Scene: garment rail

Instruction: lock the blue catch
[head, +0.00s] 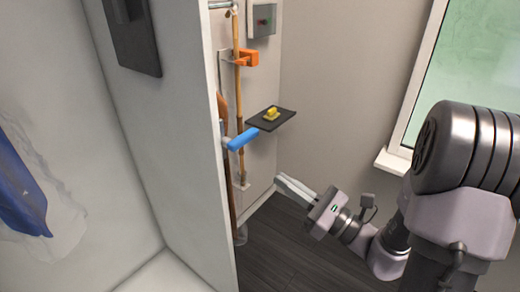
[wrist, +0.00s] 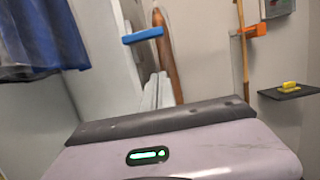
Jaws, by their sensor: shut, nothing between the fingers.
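The blue catch (head: 243,139) is a short bar-shaped handle at the edge of the white panel in the head view. It also shows in the wrist view (wrist: 142,35), lying roughly level, above and a little left of my fingers. My gripper (head: 279,182) is below and to the right of the blue catch in the head view, apart from it. Its two pale fingers are together and empty, and they show in the wrist view (wrist: 158,92). The inner side of the catch's mounting is partly hidden.
An orange catch (head: 248,58) sits higher, by a bamboo pole. A dark shelf (head: 284,119) holds a yellow object (head: 271,114). A grey switch box (head: 262,20) is above. The white panel (head: 175,150) stands left; blue cloth (head: 20,185) hangs further left. Dark floor lies below.

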